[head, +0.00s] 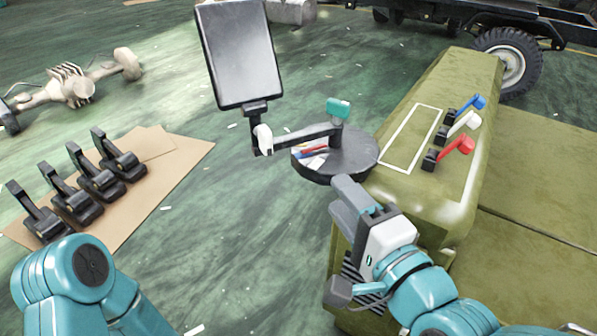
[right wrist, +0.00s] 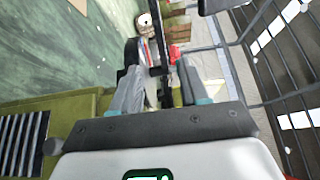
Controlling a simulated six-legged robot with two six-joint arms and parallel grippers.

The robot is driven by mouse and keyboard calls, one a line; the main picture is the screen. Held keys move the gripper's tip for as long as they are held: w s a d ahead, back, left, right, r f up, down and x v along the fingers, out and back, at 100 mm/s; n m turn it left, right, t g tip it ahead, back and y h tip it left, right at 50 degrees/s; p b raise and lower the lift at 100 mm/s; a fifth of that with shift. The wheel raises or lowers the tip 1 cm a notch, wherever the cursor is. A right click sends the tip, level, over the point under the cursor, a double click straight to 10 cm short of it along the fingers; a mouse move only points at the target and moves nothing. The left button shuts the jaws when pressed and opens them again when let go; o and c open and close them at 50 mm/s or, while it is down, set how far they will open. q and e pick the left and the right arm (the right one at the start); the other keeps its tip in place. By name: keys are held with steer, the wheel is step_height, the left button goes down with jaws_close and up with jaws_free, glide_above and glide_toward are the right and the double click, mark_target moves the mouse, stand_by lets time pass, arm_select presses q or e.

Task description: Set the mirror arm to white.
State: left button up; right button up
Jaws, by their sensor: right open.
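The mirror arm (head: 300,136) is a dark bar reaching left from a post with a teal tab (head: 338,108). Its outer end carries a white knob (head: 263,139) and a large dark-framed mirror (head: 240,52). It crosses above a round dark dial (head: 355,158) with blue, yellow, red and white marks (head: 312,154); I cannot tell which mark it points at. My right gripper (head: 345,200) is open just in front of the dial's near edge. In the right wrist view, its fingers (right wrist: 160,85) are apart, with dark parts beyond them. My left gripper is not in view.
Blue (head: 472,104), white (head: 464,123) and red (head: 457,148) levers stand on the green hood (head: 425,95), right of the dial. Several black pedals (head: 97,183) lie on cardboard (head: 150,195) at left. A wheel (head: 510,62) stands at the back right.

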mark_target(291, 143)
steer(key=x, duration=1.6)
steer(key=shift+a+f+b, duration=0.1)
steer(key=shift+a+b, duration=0.15)
steer(key=shift+b, duration=0.15)
jaws_close()
